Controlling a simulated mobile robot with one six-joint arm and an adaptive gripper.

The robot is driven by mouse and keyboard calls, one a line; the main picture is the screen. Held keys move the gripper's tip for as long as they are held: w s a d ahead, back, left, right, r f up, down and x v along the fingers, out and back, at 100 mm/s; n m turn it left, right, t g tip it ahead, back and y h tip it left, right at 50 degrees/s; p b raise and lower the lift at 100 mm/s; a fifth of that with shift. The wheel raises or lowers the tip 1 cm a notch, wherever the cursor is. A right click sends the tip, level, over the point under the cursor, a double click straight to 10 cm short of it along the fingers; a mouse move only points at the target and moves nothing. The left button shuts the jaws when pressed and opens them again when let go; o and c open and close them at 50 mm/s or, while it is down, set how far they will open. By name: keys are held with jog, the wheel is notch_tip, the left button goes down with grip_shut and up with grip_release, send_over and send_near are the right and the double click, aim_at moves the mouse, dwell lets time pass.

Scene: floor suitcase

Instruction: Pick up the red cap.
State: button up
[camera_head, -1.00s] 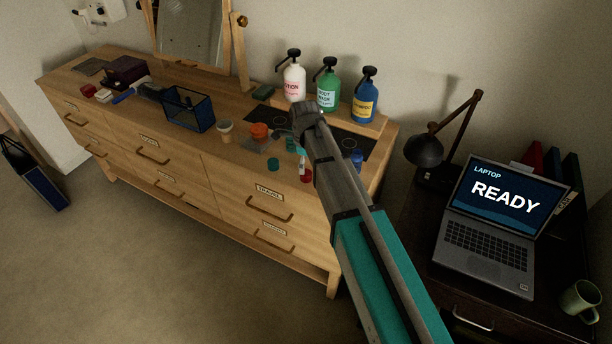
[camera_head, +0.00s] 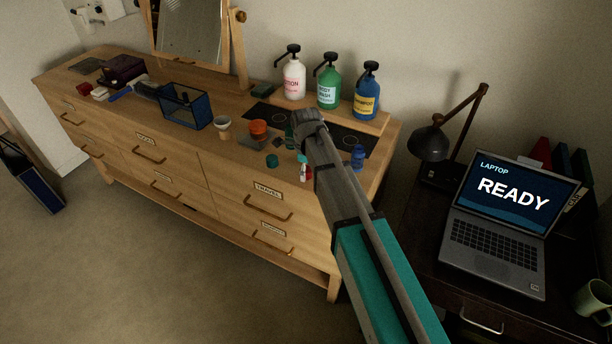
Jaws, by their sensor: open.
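A small red item that looks like the red cap (camera_head: 308,174) sits near the front edge of the dresser top. It is partly hidden by my arm and by a small white-and-teal piece in front of it. My gripper (camera_head: 304,143) is over the right part of the dresser, close to the red item in the picture. My wrist and forearm hide most of its fingers. It is open, and I see nothing held. I cannot tell its exact height above the red item.
A teal cap (camera_head: 272,160), an orange-red jar (camera_head: 258,130), a cup (camera_head: 223,128) and a blue bottle (camera_head: 358,157) stand nearby. Pump bottles (camera_head: 328,88) stand on a raised shelf behind. A blue mesh basket (camera_head: 186,107) is left. A laptop (camera_head: 497,225) and lamp (camera_head: 428,143) are right.

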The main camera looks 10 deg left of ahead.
jog(key=shift+f, duration=0.15)
dwell(0.5)
jog(key=c, duration=0.8)
